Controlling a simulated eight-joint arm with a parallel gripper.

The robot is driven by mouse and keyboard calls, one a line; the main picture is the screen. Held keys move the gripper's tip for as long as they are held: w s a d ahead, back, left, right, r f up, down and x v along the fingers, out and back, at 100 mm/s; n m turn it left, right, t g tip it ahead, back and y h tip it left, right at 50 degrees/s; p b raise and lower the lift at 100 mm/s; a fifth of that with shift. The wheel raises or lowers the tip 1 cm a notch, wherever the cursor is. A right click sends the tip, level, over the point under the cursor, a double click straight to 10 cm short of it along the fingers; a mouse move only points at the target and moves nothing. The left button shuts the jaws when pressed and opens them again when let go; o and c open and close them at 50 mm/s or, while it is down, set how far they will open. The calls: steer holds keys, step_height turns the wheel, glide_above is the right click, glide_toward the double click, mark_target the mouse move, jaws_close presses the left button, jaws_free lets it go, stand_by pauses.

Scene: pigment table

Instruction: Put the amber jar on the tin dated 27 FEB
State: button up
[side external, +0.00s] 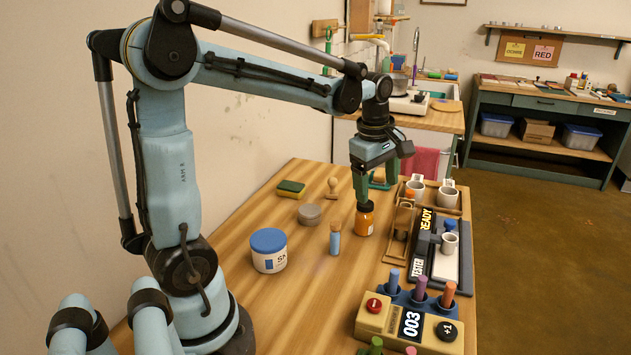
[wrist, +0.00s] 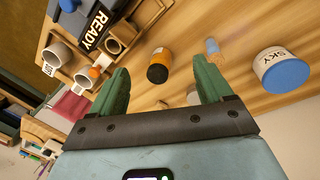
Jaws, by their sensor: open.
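The amber jar (side external: 365,222) with a dark lid stands upright on the wooden table. In the wrist view the amber jar (wrist: 158,66) shows in line with the gap between my fingers, beyond their tips. My gripper (side external: 371,196) is open and empty, with its green fingers pointing down just above or beside the jar's lid; I cannot tell whether they touch it. The wrist view also shows my gripper's spread fingers (wrist: 160,78). A low round grey tin (side external: 309,214) lies left of the jar. No 27 FEB date is readable in either view.
A blue vial (side external: 335,240) and a blue-lidded SKY tub (side external: 269,252) stand left of the jar. A wooden stamp (side external: 332,188) and a sponge (side external: 291,188) lie behind.

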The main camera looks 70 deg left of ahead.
mark_target(364, 221)
steer(key=a+n, duration=0.1)
steer(key=n, duration=0.1)
steer(key=w+a+f+n+g, duration=0.1)
steer(key=a+n, duration=0.1)
steer(key=w+a+f+n, duration=0.1)
steer(key=n, duration=0.1)
steer(key=shift+a+f, duration=0.1)
steer(key=shift+a, duration=0.2)
steer(key=shift+w+a+f+n+g+h, duration=0.1)
steer(key=shift+a+f+n+g+h, duration=0.25)
steer(key=shift+n, duration=0.35)
step_height(364, 221, down, 7)
steer(key=shift+a+r, duration=0.1)
steer(key=shift+r, duration=0.05)
steer(key=shift+a+f, duration=0.25)
steer(key=shift+f, duration=1.05)
steer(key=shift+a+f, duration=0.2)
steer(key=shift+f, duration=1.1)
steer(key=shift+c, duration=0.3)
